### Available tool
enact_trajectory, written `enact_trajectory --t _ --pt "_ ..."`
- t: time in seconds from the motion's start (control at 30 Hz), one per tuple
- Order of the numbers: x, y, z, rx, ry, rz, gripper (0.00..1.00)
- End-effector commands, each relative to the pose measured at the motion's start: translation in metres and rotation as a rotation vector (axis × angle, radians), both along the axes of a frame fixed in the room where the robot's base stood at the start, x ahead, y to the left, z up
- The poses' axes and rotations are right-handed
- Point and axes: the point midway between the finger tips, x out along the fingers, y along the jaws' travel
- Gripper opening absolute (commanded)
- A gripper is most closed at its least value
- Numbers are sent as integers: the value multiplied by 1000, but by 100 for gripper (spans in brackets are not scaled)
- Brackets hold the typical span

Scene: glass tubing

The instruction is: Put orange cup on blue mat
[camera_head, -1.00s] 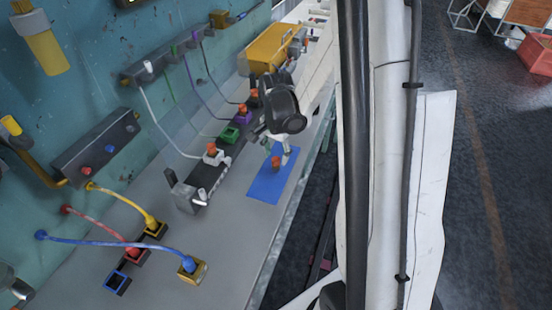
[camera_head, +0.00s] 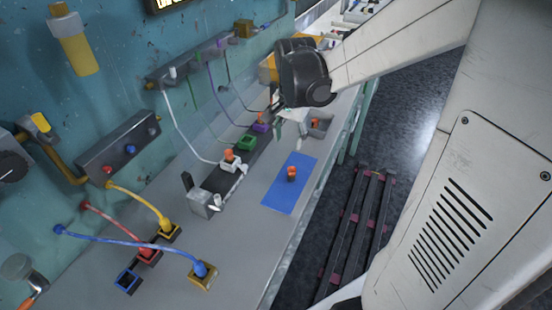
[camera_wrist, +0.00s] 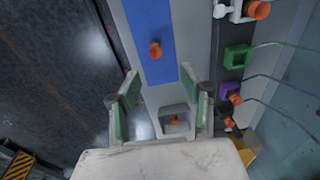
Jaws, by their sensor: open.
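An orange cup (camera_head: 291,173) stands on the blue mat (camera_head: 282,196) on the grey bench. In the wrist view the cup (camera_wrist: 155,49) is on the middle of the mat (camera_wrist: 158,70), apart from my fingers. My gripper (camera_wrist: 160,100) is open, with green-padded fingers spread and nothing between them. In the head view my gripper (camera_head: 286,122) is beyond the far end of the mat, up and away from the cup, and is partly hidden by my wrist.
A dark rail (camera_head: 222,180) beside the mat carries white, green and purple blocks with cables, some topped with orange pieces. A grey holder (camera_wrist: 176,118) with another orange piece stands past the mat. Yellow, red and blue connectors (camera_head: 147,255) lie nearer.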

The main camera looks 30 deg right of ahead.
Motion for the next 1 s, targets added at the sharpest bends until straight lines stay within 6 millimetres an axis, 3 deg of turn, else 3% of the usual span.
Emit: enact_trajectory --t 0.2,0.5,1.0 --pt "-27 34 35 -46 -103 200 41" --pt "-68 72 67 -126 -242 469 41" --pt "-130 118 84 -287 -447 858 41"
